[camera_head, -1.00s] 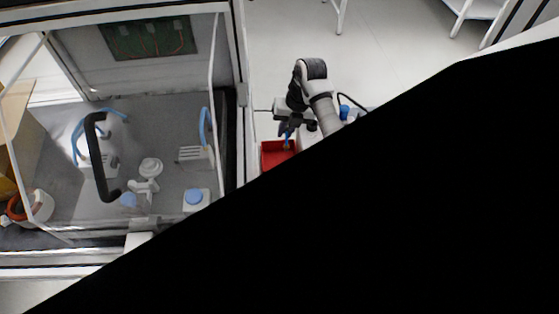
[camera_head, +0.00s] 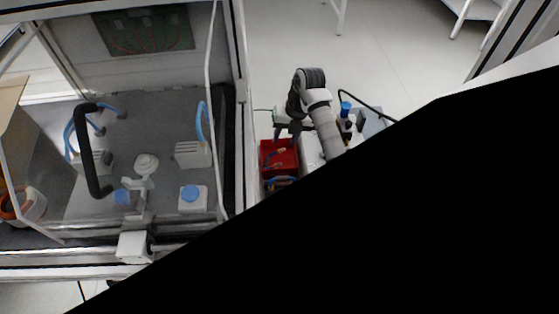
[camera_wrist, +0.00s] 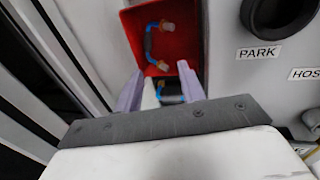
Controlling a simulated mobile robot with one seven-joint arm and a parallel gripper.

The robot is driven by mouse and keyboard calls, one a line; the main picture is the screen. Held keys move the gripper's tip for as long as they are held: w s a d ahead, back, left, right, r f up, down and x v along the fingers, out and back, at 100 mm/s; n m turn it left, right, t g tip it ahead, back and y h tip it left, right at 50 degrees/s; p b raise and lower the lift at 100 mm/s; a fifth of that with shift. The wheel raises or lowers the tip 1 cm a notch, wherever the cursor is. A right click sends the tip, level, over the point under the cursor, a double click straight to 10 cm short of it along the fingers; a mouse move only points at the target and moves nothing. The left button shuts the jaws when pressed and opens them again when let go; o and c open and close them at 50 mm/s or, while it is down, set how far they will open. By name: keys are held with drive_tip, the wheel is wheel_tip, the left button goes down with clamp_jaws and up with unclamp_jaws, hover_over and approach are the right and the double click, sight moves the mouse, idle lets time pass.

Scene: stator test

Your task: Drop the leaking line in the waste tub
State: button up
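The red waste tub (camera_head: 291,158) stands just right of the glass enclosure; the wrist view also shows it (camera_wrist: 190,25). A short blue line (camera_wrist: 149,42) with copper-coloured ends lies inside the tub, clear of my fingers. It shows small in the head view (camera_head: 274,159). My gripper (camera_wrist: 160,88) is open, with its two pale fingers apart and nothing held between them. In the head view, my gripper (camera_head: 288,131) hangs above the tub's far edge. Whether the line leaks cannot be seen.
Another blue line with a dark part (camera_wrist: 172,92) lies in a compartment beside the tub. The glass enclosure (camera_head: 240,120) stands close at left. A black area hides the head view's lower right.

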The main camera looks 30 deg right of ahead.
drive_tip(key=shift+r, duration=0.15)
drive_tip(key=b+v, duration=0.2)
drive_tip(key=v, duration=1.1)
drive_tip(key=shift+r, duration=0.25)
drive_tip(key=shift+d, duration=0.15)
